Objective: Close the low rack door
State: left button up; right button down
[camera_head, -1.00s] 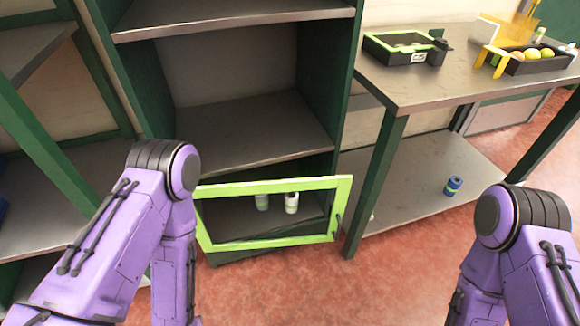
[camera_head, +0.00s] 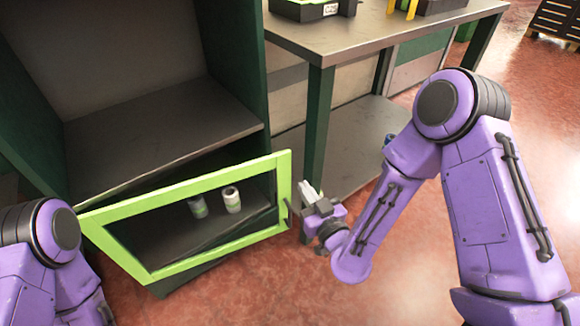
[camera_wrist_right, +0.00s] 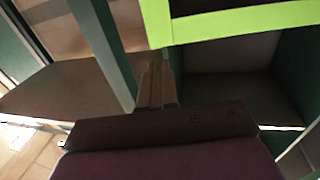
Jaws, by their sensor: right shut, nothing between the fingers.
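The low rack door (camera_head: 185,187) is a bright green frame around a see-through middle, in front of the rack's bottom compartment. It stands partly open, at an angle to the rack front. A dark handle (camera_head: 288,212) is on its right side. My right gripper (camera_head: 308,190) is shut and empty, just right of the door's handle edge; I cannot tell whether it touches. In the right wrist view its closed fingers (camera_wrist_right: 157,86) point toward the rack, with the green door frame (camera_wrist_right: 230,22) above and to the right. My left arm shows at lower left; its gripper is out of view.
Two white containers (camera_head: 232,199) stand inside the bottom compartment, behind the door. A table (camera_head: 390,35) is right of the rack, its green leg (camera_head: 318,130) close behind my right gripper. A blue object on its lower shelf is partly hidden by my right arm. Red floor is open in front.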

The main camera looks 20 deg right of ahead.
aim_at(285, 158)
jog(key=w, duration=0.3)
jog(key=w+a, duration=0.1)
jog(key=w, duration=0.5)
jog(key=shift+w+a+f, duration=0.1)
jog(key=shift+w+a, duration=0.05)
jog(key=shift+w, duration=0.25)
pick_arm(q)
jog(key=shift+f, duration=0.15)
